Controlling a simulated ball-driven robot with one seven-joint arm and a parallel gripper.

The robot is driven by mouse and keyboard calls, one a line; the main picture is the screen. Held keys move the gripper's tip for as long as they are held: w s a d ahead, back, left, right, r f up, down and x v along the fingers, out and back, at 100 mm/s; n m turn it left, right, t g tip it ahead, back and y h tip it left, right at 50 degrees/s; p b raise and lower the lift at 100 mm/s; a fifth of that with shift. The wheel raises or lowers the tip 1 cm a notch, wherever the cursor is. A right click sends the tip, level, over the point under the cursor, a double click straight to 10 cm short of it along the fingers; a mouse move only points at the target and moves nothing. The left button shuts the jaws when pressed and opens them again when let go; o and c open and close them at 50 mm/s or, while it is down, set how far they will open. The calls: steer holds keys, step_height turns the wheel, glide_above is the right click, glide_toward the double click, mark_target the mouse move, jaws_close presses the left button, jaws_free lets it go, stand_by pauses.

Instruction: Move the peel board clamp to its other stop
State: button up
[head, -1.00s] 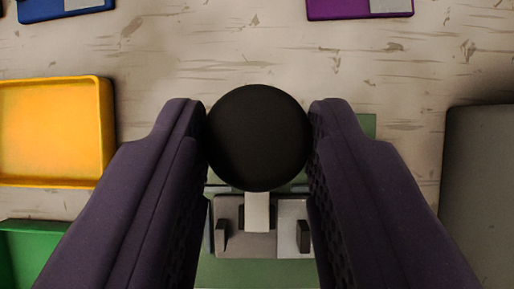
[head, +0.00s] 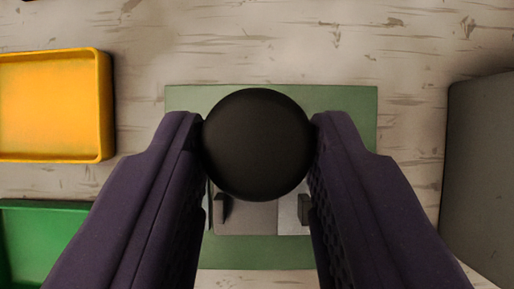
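The peel board clamp has a round black knob (head: 257,145) on its lever, which sits between the two dark purple fingers of my gripper (head: 258,135). The fingers touch the knob on its left and right sides, and my gripper is shut on it. The clamp's grey base (head: 248,218), with two small dark uprights, shows just below the knob. It stands on a flat green board (head: 345,105). The lever's stem is hidden behind the knob.
A yellow tray (head: 106,110) lies at the left on the pale wooden table (head: 270,45). A green tray (head: 45,207) is below it at the lower left. A large grey block (head: 480,180) stands at the right. The table above the board is clear.

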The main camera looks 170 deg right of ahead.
steer(key=o, duration=0.3)
steer(key=shift+s+d+f, duration=0.1)
steer(key=shift+s+f, duration=0.15)
steer(key=shift+s, duration=0.05)
steer(key=shift+o, duration=0.3)
steer(key=shift+r, duration=0.1)
steer(key=p+v, duration=0.3)
steer(key=v, duration=0.4)
steer(key=shift+s+r, duration=0.2)
steer(key=shift+r, duration=0.1)
